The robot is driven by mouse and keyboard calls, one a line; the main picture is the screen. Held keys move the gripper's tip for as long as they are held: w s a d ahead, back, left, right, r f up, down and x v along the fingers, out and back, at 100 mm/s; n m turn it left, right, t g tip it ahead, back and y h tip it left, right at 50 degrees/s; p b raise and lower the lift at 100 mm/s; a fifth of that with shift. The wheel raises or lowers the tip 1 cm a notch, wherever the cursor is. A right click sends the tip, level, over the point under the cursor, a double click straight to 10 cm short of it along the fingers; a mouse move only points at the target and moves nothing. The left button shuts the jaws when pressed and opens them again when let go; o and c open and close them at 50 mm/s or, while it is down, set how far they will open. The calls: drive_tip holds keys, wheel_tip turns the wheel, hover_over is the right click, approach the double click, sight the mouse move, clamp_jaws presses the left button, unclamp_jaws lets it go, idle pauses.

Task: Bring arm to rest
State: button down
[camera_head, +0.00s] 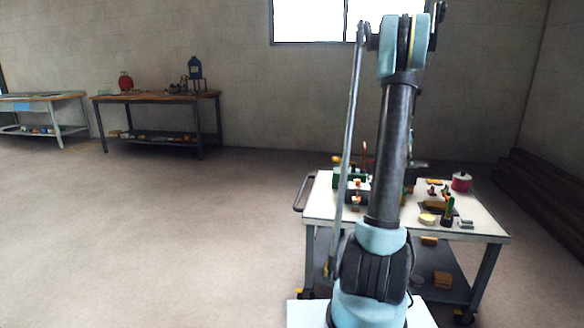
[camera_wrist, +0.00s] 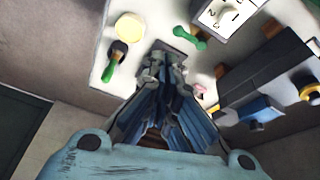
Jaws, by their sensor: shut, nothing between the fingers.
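My arm stands upright in the middle right of the head view, its upper joint near the window. It is in front of a white-topped cart (camera_head: 480,230), and hides part of the cart top. My gripper (camera_wrist: 168,58) shows in the wrist view, pointing down over the white top (camera_wrist: 190,15) with its fingers together and nothing between them. In the head view I cannot make out the gripper's fingers clearly behind the arm.
On the cart are a red pot (camera_head: 461,182), yellow blocks and small tools. The wrist view shows a green spanner-like piece (camera_wrist: 188,38), a green-handled brush (camera_wrist: 112,66) and a white dial box (camera_wrist: 228,14). A wooden bench (camera_head: 155,97) stands far left. The floor on the left is clear.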

drive_tip(key=s+a+r+n+t+y, duration=0.15)
drive_tip(key=s+a+n, duration=0.25)
drive_tip(key=s+a, duration=0.6)
drive_tip(key=s+a+r+n, duration=0.3)
drive_tip(key=s+a+n, duration=0.1)
drive_tip(key=s+a, duration=0.6)
drive_tip(key=s+a+f+n, duration=0.3)
drive_tip(key=s+a+f, duration=0.1)
drive_tip(key=s, duration=0.3)
drive_tip(key=s+a+f+n+y, duration=0.1)
drive_tip(key=s+a+f+n, duration=0.2)
drive_tip(key=s, duration=0.5)
drive_tip(key=s+a+f+n+y, duration=0.1)
drive_tip(key=s+a+f+n, duration=0.2)
drive_tip(key=s+a+f, duration=0.2)
drive_tip(key=s+t, duration=0.1)
drive_tip(key=s, duration=0.2)
drive_tip(key=shift+f+n, duration=0.3)
